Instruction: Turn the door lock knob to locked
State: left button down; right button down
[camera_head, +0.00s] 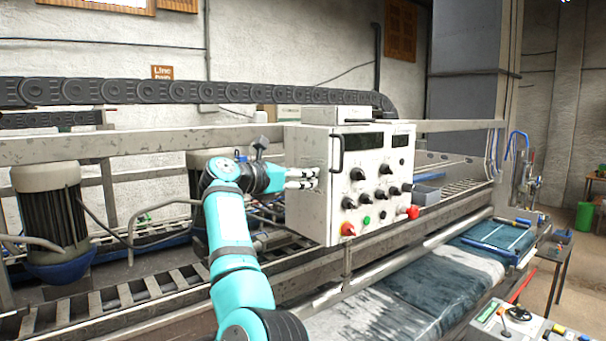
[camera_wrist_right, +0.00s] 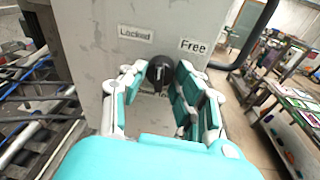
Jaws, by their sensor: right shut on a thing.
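The door lock knob (camera_wrist_right: 160,68) is a small black knob on the side wall of the pale control cabinet (camera_head: 318,215). In the right wrist view a "Locked" label (camera_wrist_right: 135,32) is above and left of it, and a "Free" label (camera_wrist_right: 193,46) is above and right. A light mark on the knob points roughly upright; its exact setting is hard to tell. My right gripper (camera_head: 314,178) is at the cabinet's side wall. Its fingers (camera_wrist_right: 158,78) are shut around the knob, one on each side. My left gripper is not in view.
The cabinet front carries several black knobs, a red button (camera_head: 412,212) and a door handle (camera_head: 337,155). A metal beam and cable chain (camera_head: 230,92) run behind. A motor (camera_head: 48,205) stands at left. A rug (camera_head: 435,285) lies at lower right.

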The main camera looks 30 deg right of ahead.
jog(key=shift+n+g, duration=0.6)
jog(key=shift+n, duration=2.7)
jog(key=c, duration=1)
grip_release()
jog(key=shift+w, duration=0.1)
jog(key=shift+a, duration=0.1)
jog(key=a, duration=0.4)
jog(key=a+r, duration=0.1)
jog(key=a, duration=0.2)
jog(key=s+a, duration=0.1)
jog(key=a, duration=0.3)
jog(key=shift+a+r, duration=0.3)
jog(key=shift+r, duration=0.05)
